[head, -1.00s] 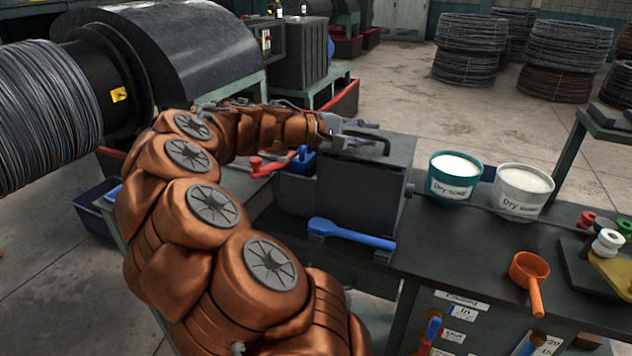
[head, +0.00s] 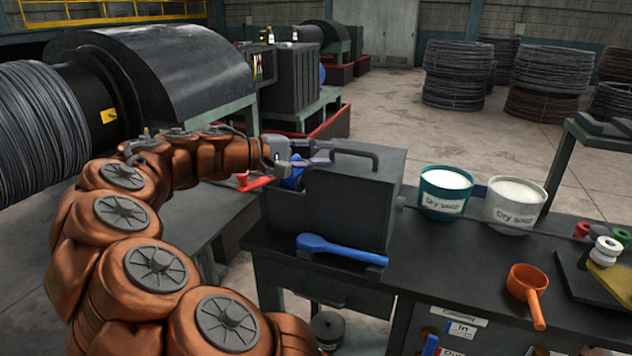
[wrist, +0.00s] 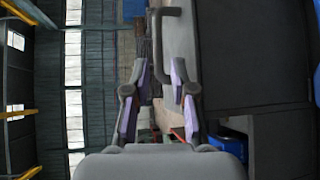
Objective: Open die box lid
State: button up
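The die box (head: 342,212) is a dark grey box on the bench. Its lid (head: 375,166) lies flat on top, looking shut, with a dark bar handle (head: 358,156). My gripper (head: 322,160) is just left of the handle's near-left end. In the wrist view my gripper (wrist: 158,95) has its two purple-padded fingers apart with nothing held. The handle (wrist: 157,40) stands ahead, in line with the gap between the fingers. I cannot tell whether a finger touches it.
A blue scoop (head: 340,249) lies in front of the box. A green bucket (head: 443,193) and a white bucket (head: 514,203) stand to its right. An orange ladle (head: 527,286) lies on the bench. A red handle (head: 254,182) and blue item (head: 293,175) are left of the lid.

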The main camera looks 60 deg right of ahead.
jog(key=s+a+f+t+y, duration=0.2)
jog(key=a+f, duration=0.1)
jog(key=a, duration=0.2)
jog(key=shift+a, duration=0.25)
dwell(0.6)
